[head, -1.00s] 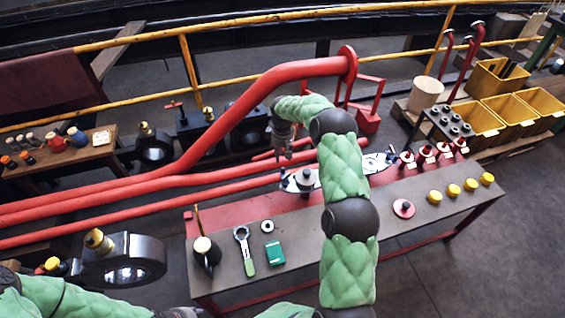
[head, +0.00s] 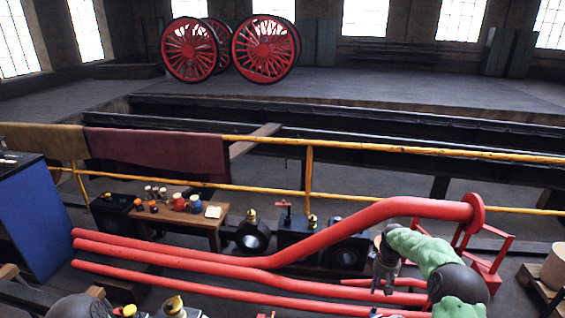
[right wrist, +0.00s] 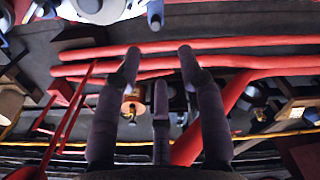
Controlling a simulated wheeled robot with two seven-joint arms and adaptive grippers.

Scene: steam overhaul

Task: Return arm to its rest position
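My right arm comes in at the lower right of the head view in green padding. Its right gripper (head: 383,289) points down over the red pipes (head: 350,297), left of the upright pipe flange. In the right wrist view its dark fingers (right wrist: 158,54) are spread apart with nothing between them. I cannot tell how far the fingers are above the pipes. My left gripper is not in view; only a dark rounded joint, which looks like part of my left arm, shows at the bottom left.
A thick red pipe (head: 355,222) rises to a flange (head: 474,213) near the right arm. A wooden bench (head: 180,221) with small bottles stands behind the pipes. A yellow railing (head: 400,180) crosses behind. Red-spoked wheels (head: 265,47) stand far back on open floor.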

